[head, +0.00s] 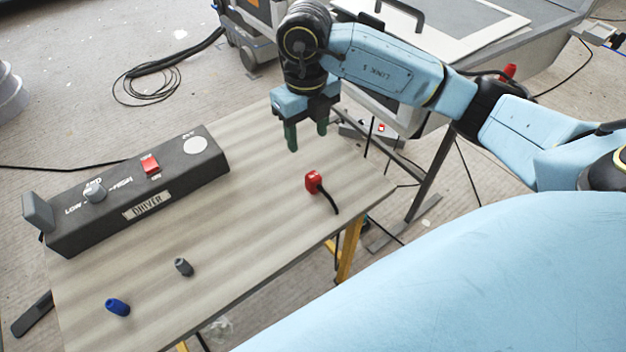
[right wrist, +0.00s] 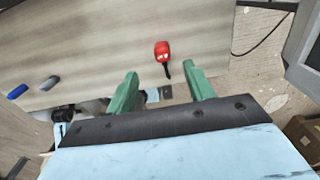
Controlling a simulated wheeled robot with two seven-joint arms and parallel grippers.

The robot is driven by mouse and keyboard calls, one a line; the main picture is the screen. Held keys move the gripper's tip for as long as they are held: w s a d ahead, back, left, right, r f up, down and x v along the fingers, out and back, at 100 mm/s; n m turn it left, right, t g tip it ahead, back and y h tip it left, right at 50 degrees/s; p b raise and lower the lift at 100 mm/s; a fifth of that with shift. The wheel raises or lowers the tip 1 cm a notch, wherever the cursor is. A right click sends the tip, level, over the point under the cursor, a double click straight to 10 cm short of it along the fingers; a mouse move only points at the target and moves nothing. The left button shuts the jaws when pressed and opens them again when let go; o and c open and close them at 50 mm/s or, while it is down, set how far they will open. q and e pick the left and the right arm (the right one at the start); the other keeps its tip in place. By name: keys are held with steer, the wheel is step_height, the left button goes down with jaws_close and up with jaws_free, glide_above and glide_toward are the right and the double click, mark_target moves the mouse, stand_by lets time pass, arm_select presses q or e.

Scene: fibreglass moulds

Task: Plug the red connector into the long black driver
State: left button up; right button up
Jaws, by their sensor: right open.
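The long black driver (head: 118,206) lies along the left side of the table, with a grey knob, a red switch and a pale round disc on top. The red connector (head: 312,181) lies on the right part of the table with a short black cable tail. In the right wrist view the red connector (right wrist: 162,50) shows beyond my fingers, between their lines. My right gripper (head: 307,142) is open and empty, above the table and up-left of the connector in the head view; its green fingers (right wrist: 160,84) are apart. My left gripper is not in view.
A grey cap-like piece (head: 183,267) and a blue one (head: 117,307) lie on the near left of the wooden table (head: 240,240). The table's middle is clear. A grey machine (head: 480,50) stands behind on the right. A black cable coil (head: 150,85) lies on the floor.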

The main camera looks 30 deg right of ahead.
mark_target(312, 174)
step_height(312, 174, down, 8)
steer(key=shift+r+b, duration=0.25)
steer(key=shift+b, duration=0.7)
steer(key=shift+f, duration=0.35)
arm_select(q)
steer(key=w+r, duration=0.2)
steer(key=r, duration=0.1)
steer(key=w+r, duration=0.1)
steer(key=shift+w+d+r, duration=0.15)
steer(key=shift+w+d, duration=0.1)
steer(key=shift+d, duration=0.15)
arm_select(e)
steer(key=f+b, duration=0.1)
steer(key=f, duration=0.1)
steer(key=s+f, duration=0.1)
steer(key=f, duration=0.1)
steer(key=shift+s+d+f+b, duration=0.15)
steer(key=shift+f+b, duration=0.1)
steer(key=shift+b, duration=0.1)
steer(key=shift+f, duration=0.35)
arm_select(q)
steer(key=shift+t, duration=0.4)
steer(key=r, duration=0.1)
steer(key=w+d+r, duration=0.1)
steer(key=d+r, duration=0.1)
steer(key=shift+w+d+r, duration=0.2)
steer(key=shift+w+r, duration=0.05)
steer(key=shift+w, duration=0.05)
arm_select(e)
steer(key=shift+c, duration=0.3)
